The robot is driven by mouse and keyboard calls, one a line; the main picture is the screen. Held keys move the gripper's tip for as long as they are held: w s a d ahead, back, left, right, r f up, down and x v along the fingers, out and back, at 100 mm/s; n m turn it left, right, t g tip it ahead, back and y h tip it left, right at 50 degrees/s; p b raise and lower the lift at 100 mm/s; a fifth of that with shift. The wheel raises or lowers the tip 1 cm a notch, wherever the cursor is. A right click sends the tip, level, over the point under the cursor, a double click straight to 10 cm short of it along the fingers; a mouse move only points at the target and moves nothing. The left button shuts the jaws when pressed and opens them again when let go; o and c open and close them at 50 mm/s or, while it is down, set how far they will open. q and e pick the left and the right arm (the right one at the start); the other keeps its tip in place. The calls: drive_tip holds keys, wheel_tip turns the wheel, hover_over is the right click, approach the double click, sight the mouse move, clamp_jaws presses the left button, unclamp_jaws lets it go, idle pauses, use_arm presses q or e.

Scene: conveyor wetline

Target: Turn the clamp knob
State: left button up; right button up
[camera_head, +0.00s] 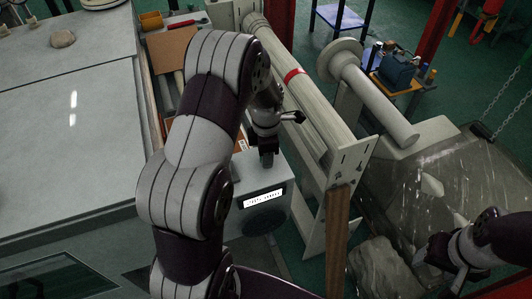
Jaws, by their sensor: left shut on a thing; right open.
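My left gripper (267,157) points down at the top of a white box (250,180) with a lit display, in the middle of the view. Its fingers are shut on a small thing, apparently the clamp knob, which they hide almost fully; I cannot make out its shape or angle. My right gripper (436,262) is at the lower right, open and empty, in front of a grey translucent sheet, well apart from the box.
A long pale roller (300,90) with a red band runs behind the box. A second spool (375,100) stands right of it. A large grey cabinet (65,120) fills the left. A wooden post (337,240) stands right of the box. Chains (512,115) hang at far right.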

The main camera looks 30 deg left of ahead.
use_arm(q)
drive_tip(key=m, duration=1.4)
drive_tip(key=shift+m, duration=0.3)
drive_tip(key=m, duration=0.3)
drive_tip(key=shift+m, duration=0.3)
drive_tip(key=m, duration=0.3)
drive_tip(key=shift+m, duration=0.4)
drive_tip(key=m, duration=0.6)
drive_tip(key=shift+m, duration=0.3)
drive_tip(key=o, duration=1)
drive_tip(key=shift+s+a, duration=0.1)
